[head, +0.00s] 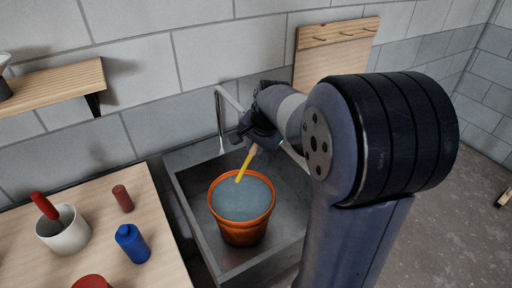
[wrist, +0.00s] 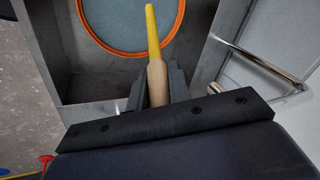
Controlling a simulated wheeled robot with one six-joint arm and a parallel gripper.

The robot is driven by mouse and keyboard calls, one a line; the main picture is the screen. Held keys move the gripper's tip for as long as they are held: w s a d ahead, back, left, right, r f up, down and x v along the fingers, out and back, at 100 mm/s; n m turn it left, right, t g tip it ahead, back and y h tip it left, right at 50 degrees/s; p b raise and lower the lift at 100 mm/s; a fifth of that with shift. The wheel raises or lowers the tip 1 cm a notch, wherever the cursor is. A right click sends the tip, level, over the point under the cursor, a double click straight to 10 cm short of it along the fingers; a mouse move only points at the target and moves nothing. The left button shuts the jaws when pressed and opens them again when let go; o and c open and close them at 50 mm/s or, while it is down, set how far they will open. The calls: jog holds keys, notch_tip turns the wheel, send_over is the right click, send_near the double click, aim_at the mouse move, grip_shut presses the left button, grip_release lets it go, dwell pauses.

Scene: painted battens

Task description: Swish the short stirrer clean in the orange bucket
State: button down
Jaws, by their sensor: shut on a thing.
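The orange bucket (head: 242,234) stands in the metal sink and holds grey-blue water. It also shows at the top of the wrist view (wrist: 181,22). My gripper (wrist: 161,85) is shut on the short stirrer (wrist: 152,32), around its bare wooden part. The stirrer's other end is painted yellow. In the head view the stirrer (head: 245,165) slants down over the back of the bucket, its yellow end at or just above the water. I cannot tell whether the tip touches the water. My gripper (head: 257,143) is above and behind the bucket, partly hidden by my arm.
The metal sink (head: 190,205) surrounds the bucket, with a tap (head: 220,120) behind. On the wooden table (head: 95,205) at left are a white pot (head: 66,237) with a red-ended stick, a blue bottle (head: 132,243) and a dark red cylinder (head: 122,198). A wooden shelf (head: 50,86) is above.

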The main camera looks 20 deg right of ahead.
jog(key=shift+d, duration=0.1)
notch_tip(320, 180, down, 11)
jog(key=b, duration=0.8)
dwell(0.6)
jog(key=shift+w, duration=0.1)
dwell(0.3)
